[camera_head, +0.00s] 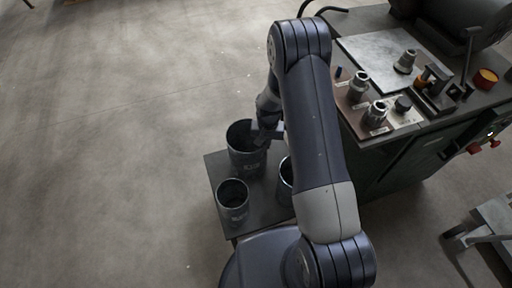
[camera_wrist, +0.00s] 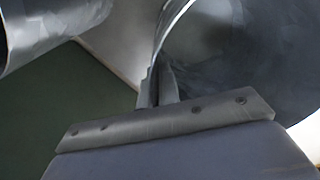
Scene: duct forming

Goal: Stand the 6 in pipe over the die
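Three dark grey open pipes stand upright on a low stand. The widest pipe (camera_head: 246,160) is at the back; its label is too small to read. My gripper (camera_head: 266,134) is at that pipe's right rim. In the wrist view its two fingers (camera_wrist: 157,88) are close together, one on each side of the wall of the wide pipe (camera_wrist: 235,60), and appear shut on it. A smaller pipe (camera_head: 232,203) stands in front, and another pipe (camera_head: 286,182) is partly hidden by my arm.
A grey frame (camera_head: 480,235) stands lower right. The floor at left is clear.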

